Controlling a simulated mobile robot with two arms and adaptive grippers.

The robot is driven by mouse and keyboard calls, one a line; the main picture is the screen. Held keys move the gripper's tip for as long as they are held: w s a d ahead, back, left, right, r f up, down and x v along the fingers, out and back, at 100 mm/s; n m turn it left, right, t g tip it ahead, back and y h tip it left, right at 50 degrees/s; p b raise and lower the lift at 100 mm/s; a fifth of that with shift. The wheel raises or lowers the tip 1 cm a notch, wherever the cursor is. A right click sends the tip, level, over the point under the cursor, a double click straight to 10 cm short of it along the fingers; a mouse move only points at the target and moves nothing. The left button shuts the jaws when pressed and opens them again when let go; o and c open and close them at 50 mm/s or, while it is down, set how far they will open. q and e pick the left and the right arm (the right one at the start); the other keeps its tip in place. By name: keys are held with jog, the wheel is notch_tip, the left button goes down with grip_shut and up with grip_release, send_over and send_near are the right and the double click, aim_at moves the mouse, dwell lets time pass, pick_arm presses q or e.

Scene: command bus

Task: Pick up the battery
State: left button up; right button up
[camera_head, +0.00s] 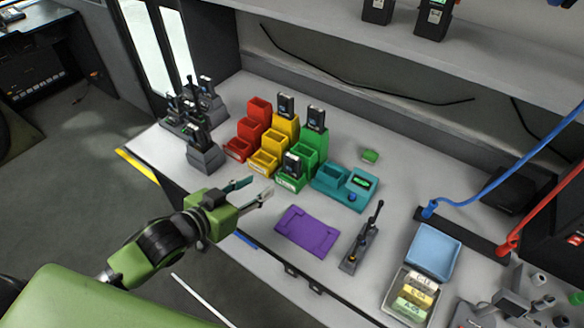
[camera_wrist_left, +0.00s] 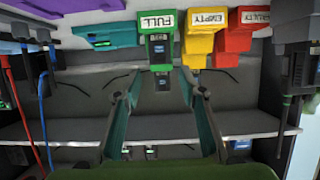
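A black battery (camera_head: 292,164) stands upright in the front green bin (camera_head: 290,182). In the left wrist view, which is upside down, this battery (camera_wrist_left: 158,48) shows at the green bin labelled FULL (camera_wrist_left: 157,20), between my finger directions. More black batteries stand in the rear yellow bin (camera_head: 286,104) and the rear green bin (camera_head: 316,118). My left gripper (camera_head: 261,187) is open and empty, just short of the front green bin, with its fingers spread toward the bins. It also shows open in the left wrist view (camera_wrist_left: 160,78). My right gripper is not in view.
Red bins (camera_head: 248,130) stand left of the yellow ones, and dark holders (camera_head: 204,153) stand farther left. A teal device (camera_head: 345,185) adjoins the green bins on the right. A purple tray (camera_head: 307,231) and a lever device (camera_head: 362,238) lie nearer the front. A shelf (camera_head: 400,50) overhangs behind.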

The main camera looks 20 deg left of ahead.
pick_arm(q)
send_near(289, 169)
jog(key=w, duration=0.2)
jog(key=p+x, duration=0.1)
jog(key=x, duration=0.3)
jog(key=shift+w+d+f+p, duration=0.2)
jog(key=shift+d+f+p, duration=0.1)
jog(key=shift+d+p, duration=0.1)
jog(key=shift+w+d+f, duration=0.15)
jog(key=shift+w+f, duration=0.15)
jog(key=shift+w, duration=0.1)
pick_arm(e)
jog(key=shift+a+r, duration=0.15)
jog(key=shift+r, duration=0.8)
pick_arm(q)
grip_shut()
